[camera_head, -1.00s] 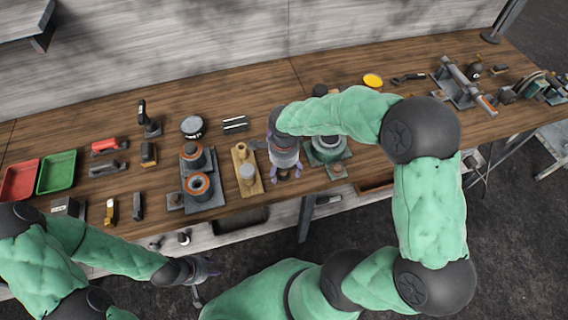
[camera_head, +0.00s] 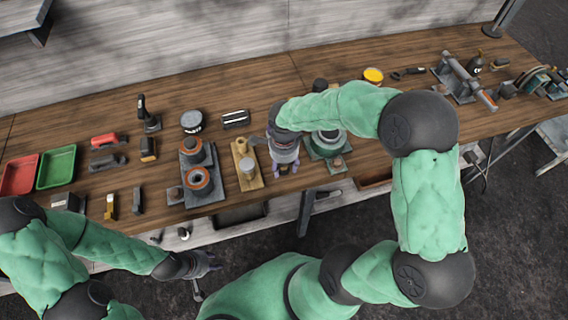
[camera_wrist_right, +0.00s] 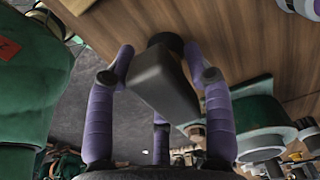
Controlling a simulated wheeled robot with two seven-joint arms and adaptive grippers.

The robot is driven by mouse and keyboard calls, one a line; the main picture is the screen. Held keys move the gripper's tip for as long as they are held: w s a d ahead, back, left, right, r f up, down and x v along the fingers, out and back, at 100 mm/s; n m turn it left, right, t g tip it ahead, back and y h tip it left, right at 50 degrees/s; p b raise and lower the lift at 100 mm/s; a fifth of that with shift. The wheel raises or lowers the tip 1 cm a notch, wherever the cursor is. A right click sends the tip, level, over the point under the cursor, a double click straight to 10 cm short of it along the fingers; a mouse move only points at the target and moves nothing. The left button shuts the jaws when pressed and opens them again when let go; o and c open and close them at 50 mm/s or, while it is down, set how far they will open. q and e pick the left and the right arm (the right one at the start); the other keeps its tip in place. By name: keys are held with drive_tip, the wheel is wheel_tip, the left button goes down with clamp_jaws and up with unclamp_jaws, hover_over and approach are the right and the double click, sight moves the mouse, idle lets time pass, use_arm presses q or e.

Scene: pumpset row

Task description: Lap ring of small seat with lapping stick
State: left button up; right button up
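My right gripper (camera_head: 285,165) points down at the front of the bench, between a wooden stand (camera_head: 246,165) and a green-based fixture (camera_head: 330,145). In the right wrist view, its purple fingers (camera_wrist_right: 158,75) surround a dark grey block-like tool (camera_wrist_right: 163,85), apparently the lapping stick, and seem closed on it. The tool's far end is partly hidden. Two orange-ringed seats (camera_head: 198,181) stand on a grey plate left of the wooden stand, apart from the gripper. I cannot tell which part is the small seat. My left gripper (camera_head: 207,263) hangs before the bench; its finger opening is unclear.
A red tray (camera_head: 20,175) and a green tray (camera_head: 57,168) lie at the left, with several small tools beside them. A yellow-topped tin (camera_head: 373,75) and a clamp-like device (camera_head: 463,80) occupy the right.

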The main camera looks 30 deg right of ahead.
drive_tip(key=shift+r, duration=0.25)
idle(0.3)
drive_tip(key=shift+r+p, duration=0.8)
drive_tip(key=shift+r, duration=0.25)
drive_tip(key=c, duration=0.9)
drive_tip(key=shift+c, duration=0.2)
drive_tip(key=shift+r+p, duration=3.15)
drive_tip(key=shift+r, duration=1.85)
